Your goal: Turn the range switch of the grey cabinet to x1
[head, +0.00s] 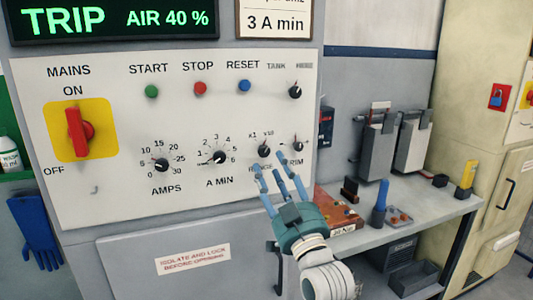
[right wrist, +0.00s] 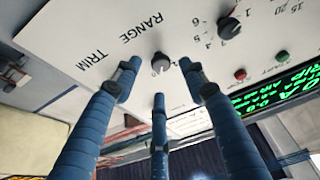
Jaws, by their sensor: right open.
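The grey cabinet (head: 92,205) carries a white control panel with labelled controls. Its range switch (head: 264,150) is a small black knob below the x1 and x10 marks, and its label is partly hidden by my fingers. Which mark it points at is too small to tell. My right gripper (head: 277,168) is open and empty, its blue fingers just below and in front of the switch. In the right wrist view the range switch (right wrist: 160,64) shows between two fingertips, with the third finger opposite; the fingers appear apart from it. My left gripper is not in view.
The trim knob (head: 298,144) sits close to the right of the switch, and the A MIN knob (head: 219,157) to its left. A red mains switch (head: 78,131) is at the far left. A bench (head: 425,220) with several items stands at the right.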

